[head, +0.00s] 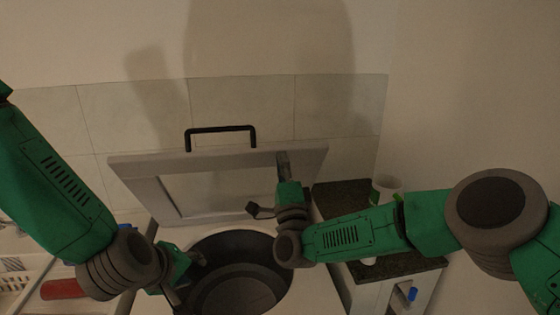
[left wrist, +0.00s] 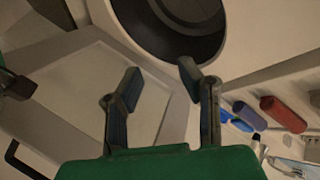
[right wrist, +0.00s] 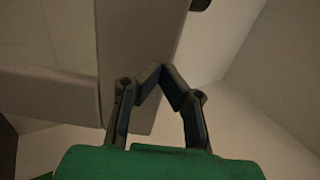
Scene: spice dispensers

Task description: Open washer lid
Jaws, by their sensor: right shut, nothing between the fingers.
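The washer lid (head: 150,172) is a pale framed panel, raised and tilted up at the back of the washer, with a black handle (head: 220,129) along its top edge. The round dark drum opening (head: 240,275) is exposed below it. The lid also shows in the left wrist view (left wrist: 60,90) and right wrist view (right wrist: 140,35). My right gripper (head: 284,158) is shut and empty, at the lid's right part on its inner side; contact is unclear. It shows in the right wrist view (right wrist: 156,72). My left gripper (left wrist: 160,75) is open and empty by the opening's left side.
A dark-topped counter (head: 340,195) with a white cup (head: 386,186) stands right of the washer, partly behind my right arm. At lower left are a white basket (head: 12,285) and a red item (head: 62,289). A tiled wall (head: 240,105) is close behind the lid.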

